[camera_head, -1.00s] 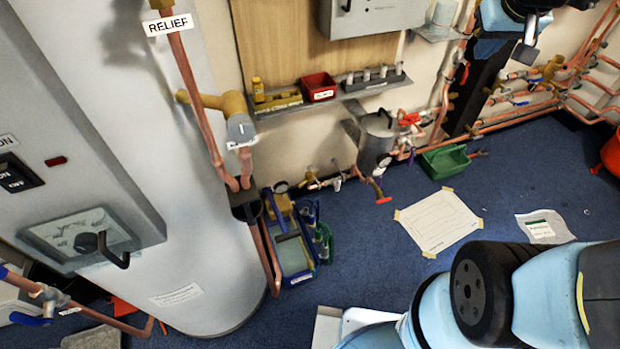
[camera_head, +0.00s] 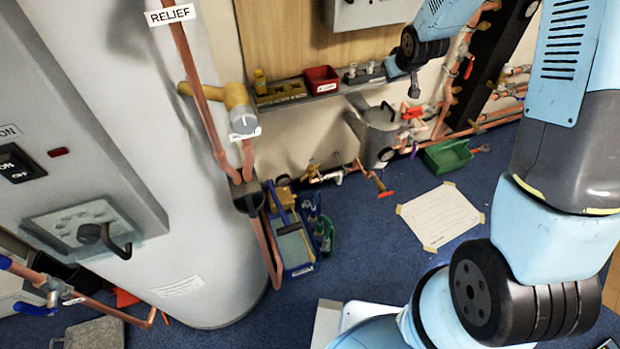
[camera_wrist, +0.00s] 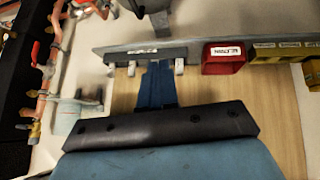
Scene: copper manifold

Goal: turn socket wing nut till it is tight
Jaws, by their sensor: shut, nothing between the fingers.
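My gripper (camera_head: 414,90) hangs at the upper right, in front of the wall shelf's right end and above the grey metal pot. In the wrist view its blue fingers (camera_wrist: 157,70) are together with nothing between them. They overlap a dark socket rack (camera_wrist: 141,51) with several pale grey pegs or sockets; I cannot tell whether they touch it. The rack also shows in the head view (camera_head: 362,78), partly hidden by my arm. I cannot pick out a socket wing nut for certain in either view.
The shelf carries a red bin (camera_head: 321,79) and a yellow-labelled tray (camera_head: 280,91) left of the rack. The grey pot (camera_head: 380,137) and copper pipes with red-handled valves stand below. A green crate (camera_head: 447,155) and white sheet (camera_head: 440,216) lie on the blue floor.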

